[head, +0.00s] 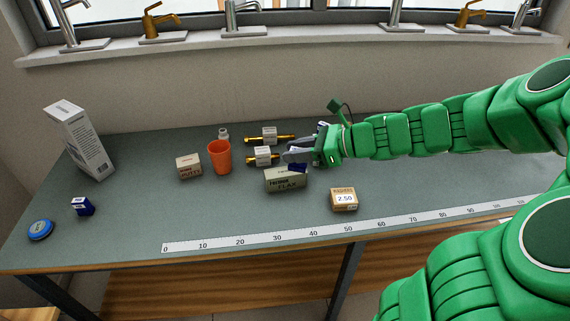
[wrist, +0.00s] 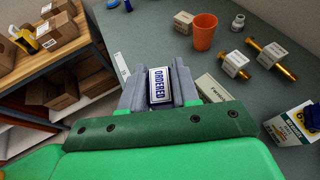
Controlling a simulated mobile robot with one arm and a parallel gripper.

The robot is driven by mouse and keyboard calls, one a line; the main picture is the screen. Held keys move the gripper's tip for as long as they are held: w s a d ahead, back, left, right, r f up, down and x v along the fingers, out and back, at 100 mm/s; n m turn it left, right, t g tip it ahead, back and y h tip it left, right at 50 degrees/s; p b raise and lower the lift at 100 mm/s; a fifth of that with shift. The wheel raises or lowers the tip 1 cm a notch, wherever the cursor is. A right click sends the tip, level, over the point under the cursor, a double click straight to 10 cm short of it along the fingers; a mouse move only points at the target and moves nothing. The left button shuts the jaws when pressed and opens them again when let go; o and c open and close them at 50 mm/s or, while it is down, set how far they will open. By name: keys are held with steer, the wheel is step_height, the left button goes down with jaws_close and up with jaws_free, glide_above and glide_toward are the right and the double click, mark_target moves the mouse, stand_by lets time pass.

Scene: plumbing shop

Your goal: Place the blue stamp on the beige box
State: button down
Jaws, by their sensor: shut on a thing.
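My gripper (head: 300,154) is shut on a blue stamp (head: 298,168), whose white face reads "ORDERED" in the wrist view (wrist: 158,85). The jaws (wrist: 155,88) grip it from both sides. In the head view the stamp shows at the top right of a pale beige box lettered "FLAX" (head: 284,181); I cannot tell whether they touch. This box is partly hidden by my gripper in the wrist view (wrist: 212,88). A small tan box with a 2.50 label (head: 343,199) lies to its right.
An orange cup (head: 219,157), a putty box (head: 188,166) and brass fittings with tags (head: 263,156) stand close to the left. A small blue box (head: 83,206), a blue tin (head: 41,230) and a tall white carton (head: 80,140) are far left. The bench between is clear.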

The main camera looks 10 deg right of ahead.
steer(key=shift+w+a+f, duration=0.2)
steer(key=shift+w+f, duration=1.4)
steer(key=shift+w, duration=0.55)
steer(key=shift+w+a+f, duration=0.15)
steer(key=shift+w+f, duration=1.45)
steer(key=shift+w, duration=0.5)
steer(key=shift+w+a+f, duration=0.2)
steer(key=shift+w+f, duration=1.4)
steer(key=shift+w, duration=0.55)
steer(key=shift+f, duration=1.5)
steer(key=shift+f, duration=0.15)
steer(key=c, duration=0.8)
jaws_free()
